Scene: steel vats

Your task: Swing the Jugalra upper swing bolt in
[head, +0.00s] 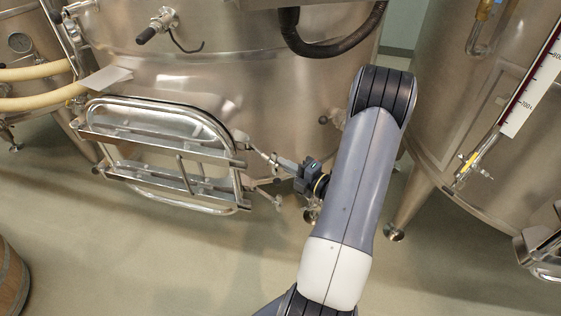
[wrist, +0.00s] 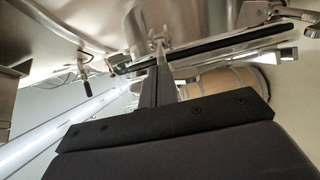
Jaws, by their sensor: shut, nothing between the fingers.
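The manway door (head: 160,125) is a rectangular steel frame with crossbars, low on the front of the middle steel vat. The upper swing bolt (head: 253,149) is a thin steel rod at the door's upper right corner, sticking out to the right. My gripper (head: 278,159) is at its outer end, fingers pointing left. In the wrist view the fingers (wrist: 161,62) are together with no gap seen, and their tips are close to a small steel fitting (wrist: 158,37), probably the bolt. I cannot tell whether they touch. No name label is readable.
A lower bolt (head: 268,195) sticks out below. A valve with black handle (head: 150,33) and a black hose (head: 325,47) are above. Another vat (head: 450,110) stands at right, a wooden barrel (head: 10,280) at lower left. The floor before the door is clear.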

